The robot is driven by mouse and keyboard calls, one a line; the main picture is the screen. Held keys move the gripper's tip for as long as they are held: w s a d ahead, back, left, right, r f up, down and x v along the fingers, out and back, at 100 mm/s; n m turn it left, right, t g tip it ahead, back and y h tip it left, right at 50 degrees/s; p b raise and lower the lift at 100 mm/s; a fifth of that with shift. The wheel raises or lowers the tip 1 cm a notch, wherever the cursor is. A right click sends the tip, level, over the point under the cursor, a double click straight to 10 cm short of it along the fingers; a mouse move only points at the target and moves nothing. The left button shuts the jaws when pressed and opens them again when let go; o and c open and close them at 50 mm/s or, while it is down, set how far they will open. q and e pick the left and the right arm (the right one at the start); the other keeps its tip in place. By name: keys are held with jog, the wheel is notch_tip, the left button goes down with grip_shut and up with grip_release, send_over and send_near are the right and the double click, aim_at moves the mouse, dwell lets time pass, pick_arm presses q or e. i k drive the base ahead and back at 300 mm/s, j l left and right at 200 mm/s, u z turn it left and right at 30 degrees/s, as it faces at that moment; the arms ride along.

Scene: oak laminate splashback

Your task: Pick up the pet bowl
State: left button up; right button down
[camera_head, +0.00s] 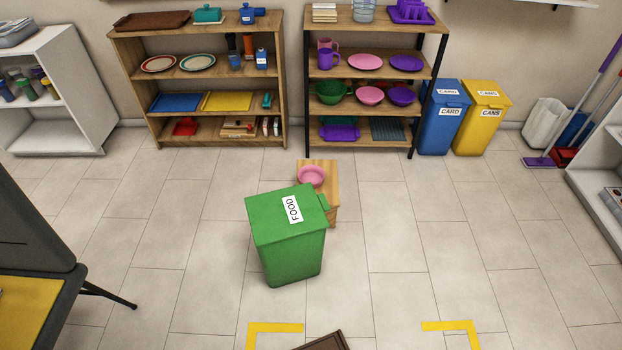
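A pink bowl (312,176), which looks like the pet bowl, sits on top of a small wooden stand (331,185) in the middle of the floor. A green bin labelled FOOD (290,240) stands right in front of the stand and hides its lower left part. The bowl shows just above the bin's back edge; whether the two touch I cannot tell. Neither of my grippers is in view.
Two wooden shelves (213,138) (375,48) with dishes line the back wall. Blue (438,130) and yellow (482,125) bins stand right of them. A dark table (40,270) is at lower left. Floor right of the stand is clear.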

aim_at(315, 174)
jog(key=i+j+z, duration=0.3)
jog(key=j, duration=0.35)
jog(key=i+j+z, duration=0.3)
jog(key=j, duration=0.45)
jog(key=i+j+z, duration=0.15)
jog(key=j, duration=0.25)
jog(key=i+j+z, duration=0.2)
jog(key=j, duration=0.2)
jog(key=i+j+z, duration=0.2)
jog(key=j, duration=0.25)
jog(key=i+j+z, duration=0.2)
jog(key=j, duration=0.25)
jog(key=i+j+z, duration=0.2)
jog(key=j, duration=0.3)
jog(key=i+j+z, duration=0.2)
jog(key=j, duration=0.3)
jog(key=j+z, duration=0.2)
jog(key=j, duration=0.35)
jog(key=j+z, duration=0.25)
jog(key=j, duration=0.3)
jog(key=i, duration=0.05)
